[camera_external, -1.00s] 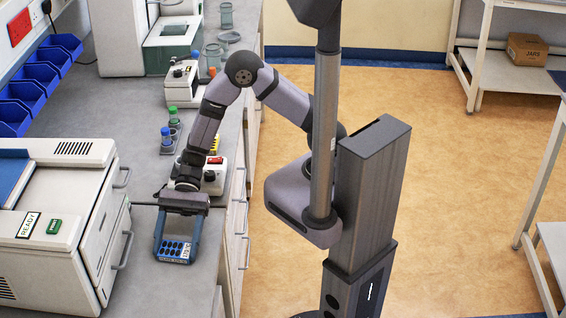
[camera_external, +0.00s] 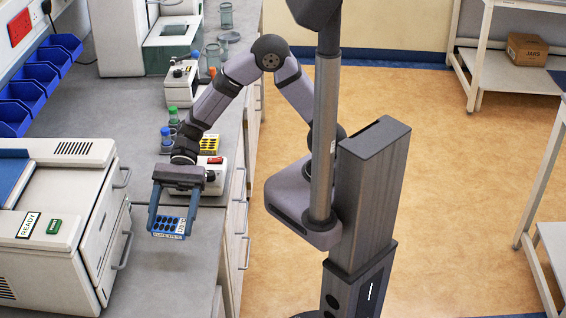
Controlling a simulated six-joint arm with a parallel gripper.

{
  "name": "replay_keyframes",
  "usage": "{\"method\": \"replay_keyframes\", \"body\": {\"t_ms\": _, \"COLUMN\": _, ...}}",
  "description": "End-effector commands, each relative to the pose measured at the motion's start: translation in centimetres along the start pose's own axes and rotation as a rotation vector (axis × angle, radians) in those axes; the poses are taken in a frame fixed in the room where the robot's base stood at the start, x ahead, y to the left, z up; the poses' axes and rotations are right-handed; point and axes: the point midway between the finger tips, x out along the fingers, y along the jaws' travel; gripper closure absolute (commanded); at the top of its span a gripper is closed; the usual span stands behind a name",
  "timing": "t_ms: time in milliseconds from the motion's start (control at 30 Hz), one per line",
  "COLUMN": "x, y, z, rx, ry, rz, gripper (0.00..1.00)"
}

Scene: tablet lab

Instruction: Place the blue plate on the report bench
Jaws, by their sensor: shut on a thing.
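The blue plate (camera_external: 168,225) has dark round wells and a small printed label. My gripper (camera_external: 172,207) is shut on the blue plate, with a finger on each side of it. The plate appears to hang above the grey bench (camera_external: 185,275), to the right of the white machine. I cannot tell from the picture which surface is the report bench.
A white machine with a READY label (camera_external: 27,225) stands close on the left. A yellow plate (camera_external: 209,144) sits on a white device (camera_external: 217,172) behind my gripper. Tubes with green and blue caps (camera_external: 173,116) stand nearby. A white shelf table (camera_external: 500,70) is at the far right.

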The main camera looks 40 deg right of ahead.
Motion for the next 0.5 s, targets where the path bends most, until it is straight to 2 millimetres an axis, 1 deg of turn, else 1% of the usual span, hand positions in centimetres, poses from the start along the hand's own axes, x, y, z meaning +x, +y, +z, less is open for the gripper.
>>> {"method": "replay_keyframes", "body": {"t_ms": 100, "x": -0.3, "y": 0.0, "z": 0.8, "rx": -0.002, "ry": 0.000, "rz": 0.001, "gripper": 0.59}}
{"method": "replay_keyframes", "body": {"t_ms": 333, "x": -0.7, "y": 0.0, "z": 1.8, "rx": 0.000, "ry": 0.000, "rz": 0.001, "gripper": 0.59}}
{"method": "replay_keyframes", "body": {"t_ms": 500, "x": -1.3, "y": 0.0, "z": 3.2, "rx": 0.000, "ry": 0.000, "rz": 0.001, "gripper": 0.59}}
